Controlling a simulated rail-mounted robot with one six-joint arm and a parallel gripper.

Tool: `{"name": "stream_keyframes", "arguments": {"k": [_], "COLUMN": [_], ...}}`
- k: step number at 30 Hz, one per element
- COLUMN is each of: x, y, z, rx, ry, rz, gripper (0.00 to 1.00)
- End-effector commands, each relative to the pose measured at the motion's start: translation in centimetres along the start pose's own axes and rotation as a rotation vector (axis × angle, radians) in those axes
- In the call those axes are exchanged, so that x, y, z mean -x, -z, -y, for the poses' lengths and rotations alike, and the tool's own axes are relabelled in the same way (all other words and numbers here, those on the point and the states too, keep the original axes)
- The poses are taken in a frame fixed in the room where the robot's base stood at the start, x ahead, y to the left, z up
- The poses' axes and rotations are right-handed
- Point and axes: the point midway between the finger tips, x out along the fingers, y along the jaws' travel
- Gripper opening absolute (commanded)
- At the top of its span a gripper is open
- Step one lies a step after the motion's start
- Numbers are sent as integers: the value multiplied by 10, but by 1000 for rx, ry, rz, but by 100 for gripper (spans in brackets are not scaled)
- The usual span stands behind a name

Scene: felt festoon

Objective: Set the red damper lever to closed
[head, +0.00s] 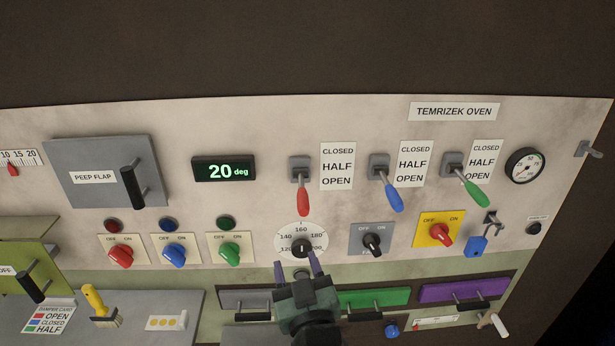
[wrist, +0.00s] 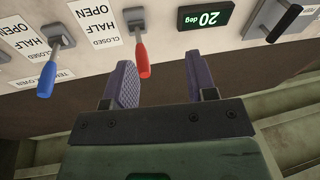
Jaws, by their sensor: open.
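The red damper lever (head: 303,196) hangs from a grey mount on the panel, its handle pointing down. Its label plate (head: 338,166) reads closed at the top, half in the middle and open at the bottom; the handle's end is level with open or a little below. My gripper (head: 297,262) is open and empty, below the lever and in front of the dial. In the wrist view, which is upside down, the red lever (wrist: 143,60) shows between the two fingers of my gripper (wrist: 162,70), nearer the left one. I see no contact.
A blue lever (head: 394,198) and a green lever (head: 475,192) stand to the right, both angled down. The peep flap (head: 90,172) and a 20 deg display (head: 224,169) are left. A dial (head: 301,240) and switches lie below. A damper card (head: 52,318) shows red open, blue closed, green half.

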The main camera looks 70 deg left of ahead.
Motion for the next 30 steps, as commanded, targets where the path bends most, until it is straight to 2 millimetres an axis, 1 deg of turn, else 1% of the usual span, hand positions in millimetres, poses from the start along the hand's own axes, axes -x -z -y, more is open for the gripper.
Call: {"name": "stream_keyframes", "arguments": {"k": [1, 3, 5, 8, 11, 14, 17, 21, 24, 27, 30], "x": [1, 4, 6, 7, 3, -8, -27, -60, -82, -95, -99], "y": [7, 22, 30, 33, 34, 37, 43, 51, 56, 58, 57], "z": [-8, -18, -23, -24, -25, -26, -29, -34, -38, -39, -40], "rx": [18, 51, 73, 98, 97, 97, 96, 97, 95, 96, 96], "ry": [-48, -109, -141, -154, -153, -152, -152, -152, -152, -151, -151], "rz": [-76, -166, -210, -223, -222, -221, -220, -219, -219, -219, -219], "gripper": [52, 52, 52, 52, 52, 52, 52, 52, 52, 52, 52]}}
